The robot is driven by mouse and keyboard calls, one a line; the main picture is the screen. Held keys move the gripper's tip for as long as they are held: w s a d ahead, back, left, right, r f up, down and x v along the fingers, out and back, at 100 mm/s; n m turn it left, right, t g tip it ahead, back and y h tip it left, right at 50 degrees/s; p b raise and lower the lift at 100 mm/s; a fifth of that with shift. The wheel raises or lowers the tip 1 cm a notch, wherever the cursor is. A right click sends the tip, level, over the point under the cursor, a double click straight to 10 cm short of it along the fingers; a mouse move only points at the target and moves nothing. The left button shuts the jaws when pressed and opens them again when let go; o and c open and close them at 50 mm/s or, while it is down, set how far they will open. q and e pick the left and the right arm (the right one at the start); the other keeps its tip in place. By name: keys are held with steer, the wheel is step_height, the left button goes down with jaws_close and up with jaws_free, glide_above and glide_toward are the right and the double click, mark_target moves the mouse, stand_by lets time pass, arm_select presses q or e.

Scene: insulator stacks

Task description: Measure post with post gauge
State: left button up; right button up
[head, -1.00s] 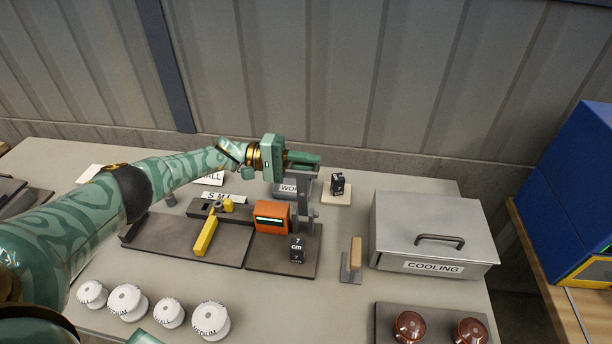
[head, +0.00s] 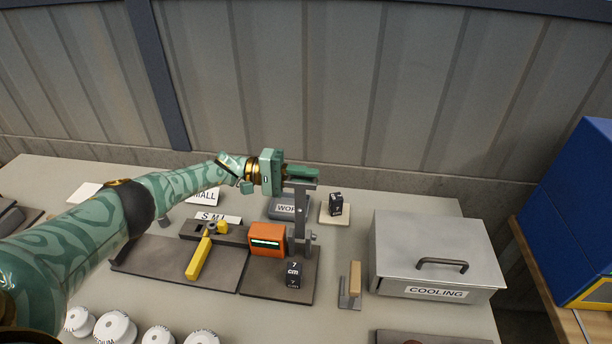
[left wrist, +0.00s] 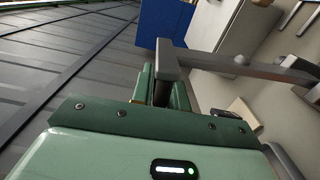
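The gauge on the dark base plate has an orange box (head: 267,240) with a lit strip display and a tall grey upright arm (head: 302,222) with a bent top. Which part is the post is hard to tell. A black block marked "7 cm" (head: 294,275) stands at the plate's front. My left gripper (head: 302,174) is at the top of the grey arm. In the left wrist view, the green fingers (left wrist: 163,90) sit on both sides of the grey bar (left wrist: 169,62) and appear closed on it. My right gripper is not in view.
A metal COOLING box (head: 435,255) stands right. A yellow handle (head: 199,258) sits on the S M L plate at left. A second black block (head: 336,204) rests on a beige pad. White discs (head: 115,328) line the front.

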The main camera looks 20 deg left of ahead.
arm_select(q)
steer(key=shift+o, duration=1.1)
steer(key=b+v, duration=0.5)
steer(key=v, duration=1.1)
steer(key=shift+a+b, duration=0.2)
steer(key=shift+b, duration=0.1)
steer(key=shift+f, duration=0.1)
